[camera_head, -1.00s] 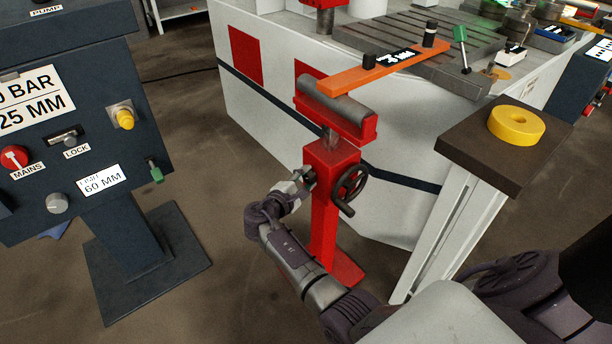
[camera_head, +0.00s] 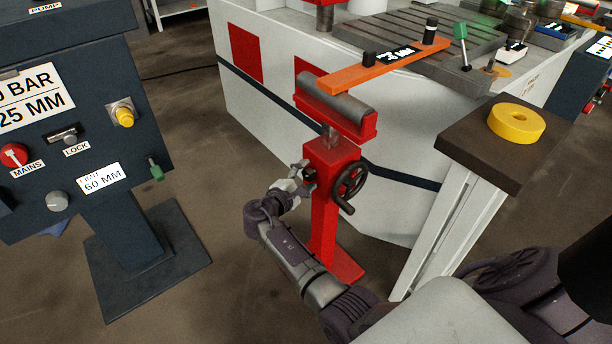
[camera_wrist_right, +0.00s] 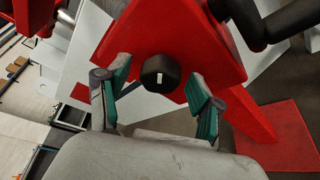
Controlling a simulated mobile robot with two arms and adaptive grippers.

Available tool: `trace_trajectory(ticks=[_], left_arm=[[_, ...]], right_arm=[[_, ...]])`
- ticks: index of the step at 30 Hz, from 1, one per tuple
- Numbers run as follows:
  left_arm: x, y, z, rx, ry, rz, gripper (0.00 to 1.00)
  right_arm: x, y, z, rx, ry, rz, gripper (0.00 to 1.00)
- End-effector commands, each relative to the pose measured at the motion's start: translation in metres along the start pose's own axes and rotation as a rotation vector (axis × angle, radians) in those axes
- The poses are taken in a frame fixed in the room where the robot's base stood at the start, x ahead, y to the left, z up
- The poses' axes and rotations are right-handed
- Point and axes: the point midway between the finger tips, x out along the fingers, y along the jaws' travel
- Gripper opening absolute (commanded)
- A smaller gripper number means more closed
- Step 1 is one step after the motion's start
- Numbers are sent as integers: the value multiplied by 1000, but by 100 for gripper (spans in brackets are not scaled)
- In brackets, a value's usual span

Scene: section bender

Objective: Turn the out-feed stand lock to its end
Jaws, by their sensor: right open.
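The red out-feed stand (camera_head: 325,220) stands upright on the floor, with a grey roller (camera_head: 335,102) on top. Its lock is a black knob (camera_wrist_right: 161,73) with a small white mark, on the red face in the right wrist view. In the head view the lock is small and partly covered by my fingers. My right gripper (camera_head: 302,179) is open at the stand's left side. In the right wrist view, the gripper's green-padded fingers (camera_wrist_right: 158,92) are spread on either side of the knob, with visible gaps. My left gripper is not in view.
A black handwheel (camera_head: 350,183) sits on the stand just right of the lock. The white machine (camera_head: 290,105) is close behind. Floor is bare between panel and stand.

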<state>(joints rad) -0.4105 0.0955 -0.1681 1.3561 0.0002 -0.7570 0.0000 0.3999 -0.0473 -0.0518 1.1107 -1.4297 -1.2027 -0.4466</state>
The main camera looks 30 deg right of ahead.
Motion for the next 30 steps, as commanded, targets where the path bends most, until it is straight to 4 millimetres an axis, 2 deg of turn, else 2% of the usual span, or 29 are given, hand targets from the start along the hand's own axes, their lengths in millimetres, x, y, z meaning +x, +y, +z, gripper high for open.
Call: trace_trajectory(ticks=[9, 13, 18, 30], left_arm=[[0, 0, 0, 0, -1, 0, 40], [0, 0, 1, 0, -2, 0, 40], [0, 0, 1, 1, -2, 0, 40], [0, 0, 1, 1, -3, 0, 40]], right_arm=[[-49, 0, -1, 1, 3, -1, 66], [-65, 0, 0, 1, 1, 1, 66], [-72, 1, 0, 1, 0, 1, 66], [-72, 0, 0, 1, 0, 1, 66]])
